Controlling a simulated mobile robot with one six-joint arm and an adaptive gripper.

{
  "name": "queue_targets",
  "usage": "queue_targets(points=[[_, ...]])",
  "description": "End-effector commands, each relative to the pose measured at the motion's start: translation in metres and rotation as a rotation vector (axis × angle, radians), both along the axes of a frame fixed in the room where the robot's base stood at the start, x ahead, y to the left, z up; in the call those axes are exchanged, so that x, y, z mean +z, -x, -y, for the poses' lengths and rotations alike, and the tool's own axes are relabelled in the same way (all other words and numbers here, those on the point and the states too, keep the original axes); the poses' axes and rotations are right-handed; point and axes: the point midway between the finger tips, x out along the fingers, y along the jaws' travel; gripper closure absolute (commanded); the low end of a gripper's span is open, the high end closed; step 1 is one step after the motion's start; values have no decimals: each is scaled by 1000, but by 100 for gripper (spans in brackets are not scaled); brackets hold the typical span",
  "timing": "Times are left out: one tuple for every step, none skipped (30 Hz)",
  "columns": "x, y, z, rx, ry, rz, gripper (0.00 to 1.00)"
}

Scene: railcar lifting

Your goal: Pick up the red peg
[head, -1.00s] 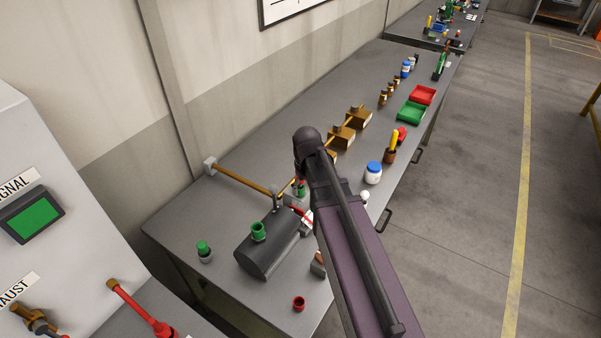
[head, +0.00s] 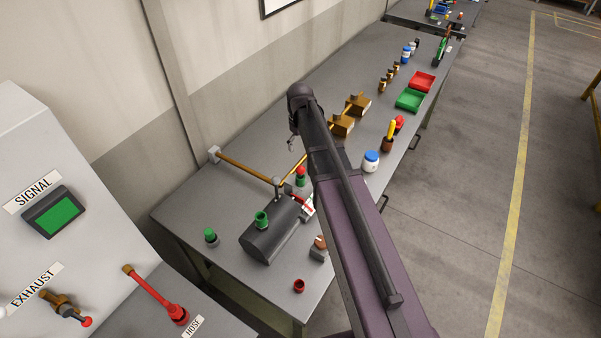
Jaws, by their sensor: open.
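A small upright red peg (head: 301,171) stands on the bench in the head view, just left of my forearm, with a green part below it. My gripper (head: 291,144) hangs from the arm's far end, above and slightly left of the peg in the picture. It is small and partly hidden by the wrist. It is open and looks empty, apart from the peg.
A dark tank (head: 268,243) with a green fitting (head: 261,219) lies in front of the peg. A brass pipe (head: 245,172) runs behind it. My forearm hides part of the bench.

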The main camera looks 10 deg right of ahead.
Motion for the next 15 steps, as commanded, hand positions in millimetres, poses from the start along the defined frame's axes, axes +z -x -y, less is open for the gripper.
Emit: queue_targets(points=[[-1,0,0,0,0,0,14],[-2,0,0,-1,0,0,14],[-4,0,0,-1,0,0,14],[-5,0,0,-1,0,0,14],[-6,0,0,-1,0,0,14],[-9,0,0,-1,0,0,14],[-11,0,0,-1,0,0,14],[-13,0,0,-1,0,0,14],[-16,0,1,-1,0,0,14],[-18,0,1,-1,0,0,14],[-21,0,1,-1,0,0,14],[-24,0,1,-1,0,0,14],[-27,0,1,-2,0,0,14],[-29,0,1,-2,0,0,14],[-32,0,1,-2,0,0,14]])
